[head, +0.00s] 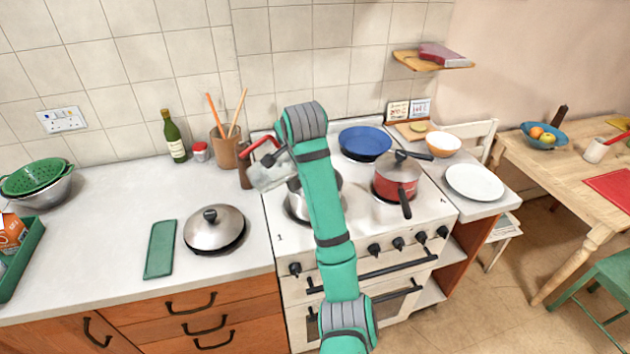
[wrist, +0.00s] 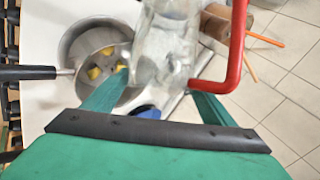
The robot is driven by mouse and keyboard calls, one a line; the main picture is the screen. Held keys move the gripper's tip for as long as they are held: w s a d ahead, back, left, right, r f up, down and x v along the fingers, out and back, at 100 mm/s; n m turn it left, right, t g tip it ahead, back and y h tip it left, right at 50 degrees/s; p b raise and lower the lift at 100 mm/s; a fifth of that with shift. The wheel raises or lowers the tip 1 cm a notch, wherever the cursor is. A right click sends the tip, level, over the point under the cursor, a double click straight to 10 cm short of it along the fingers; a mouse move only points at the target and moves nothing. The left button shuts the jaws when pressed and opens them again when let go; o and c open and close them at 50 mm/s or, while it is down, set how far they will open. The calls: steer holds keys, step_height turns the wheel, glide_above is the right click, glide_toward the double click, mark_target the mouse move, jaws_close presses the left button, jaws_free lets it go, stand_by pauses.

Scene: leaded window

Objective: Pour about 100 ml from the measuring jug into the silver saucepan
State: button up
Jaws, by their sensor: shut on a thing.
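The clear measuring jug (head: 268,175) with a red handle is in my gripper (head: 284,155), above the left side of the hob. It looks tilted. The wrist view shows the jug (wrist: 165,45) between my green fingers (wrist: 160,88), its red handle on the right. The silver saucepan (head: 297,205) stands on the front left burner, partly hidden behind my arm. In the wrist view the saucepan (wrist: 68,48) is open, with yellow pieces inside and a black handle pointing left. The jug is beside and partly over its rim. I cannot make out the liquid level or any stream.
A red lidded saucepan (head: 396,180) stands right of my arm, with a blue pan (head: 365,140) behind. Left of the jug stand a dark mill (head: 245,165) and a utensil pot (head: 226,152).

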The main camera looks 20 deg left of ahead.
steer(key=shift+w+d+r+g+y+p, duration=0.2)
steer(key=shift+d+g+y+p, duration=0.15)
steer(key=shift+p, duration=0.25)
stand_by(0.9)
steer(key=shift+s+a+f+t, duration=0.25)
steer(key=shift+a+t, duration=0.2)
steer(key=shift+a, duration=0.05)
steer(key=shift+s+a+n+h, duration=0.15)
steer(key=shift+a+n+h, duration=0.15)
steer(key=shift+h, duration=0.55)
steer(key=shift+s+a+r+n+t+h+b, duration=0.35)
steer(key=shift+a+r+n+t+h, duration=0.2)
steer(key=shift+t+h, duration=0.3)
steer(key=shift+d, duration=0.15)
steer(key=shift+r, duration=0.1)
